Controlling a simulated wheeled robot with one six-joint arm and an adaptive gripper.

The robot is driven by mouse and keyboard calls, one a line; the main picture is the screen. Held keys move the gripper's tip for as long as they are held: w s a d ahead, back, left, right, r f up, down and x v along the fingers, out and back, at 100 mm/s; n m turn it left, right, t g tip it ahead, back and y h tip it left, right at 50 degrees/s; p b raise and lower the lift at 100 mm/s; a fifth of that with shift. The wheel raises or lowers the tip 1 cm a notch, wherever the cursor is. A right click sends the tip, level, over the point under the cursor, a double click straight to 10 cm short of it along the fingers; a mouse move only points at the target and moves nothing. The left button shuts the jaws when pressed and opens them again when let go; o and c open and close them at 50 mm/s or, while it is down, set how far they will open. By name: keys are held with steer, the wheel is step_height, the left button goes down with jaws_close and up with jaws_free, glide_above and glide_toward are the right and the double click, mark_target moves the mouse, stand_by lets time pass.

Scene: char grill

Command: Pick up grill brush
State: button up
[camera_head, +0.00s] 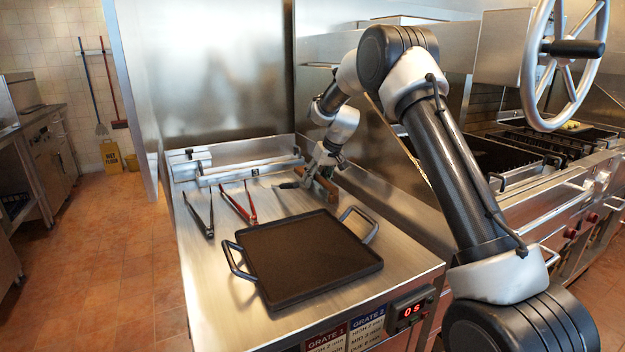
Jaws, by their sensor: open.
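What looks like the grill brush, a brown piece (325,190), stands at the back right of the steel counter (215,265), close against the right side wall. My arm reaches over from the right, and my gripper (309,178) is down at the brown piece, pointing toward the counter. The gripper is open and partly covers the brown piece. It is small in view, so I cannot tell whether the fingers are around the piece or beside it. A dark grey handle-like part (289,185) sticks out to the left of the gripper.
A black square pan (305,258) with two loop handles lies at the front. Black tongs (203,215) and red tongs (240,206) lie left of the gripper. A steel rack (235,172) runs along the back. A grill (510,150) and handwheel (568,50) are at right.

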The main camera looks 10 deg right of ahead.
jaws_close()
step_height(320, 180, up, 10)
steer(key=shift+r, duration=0.15)
stand_by(0.4)
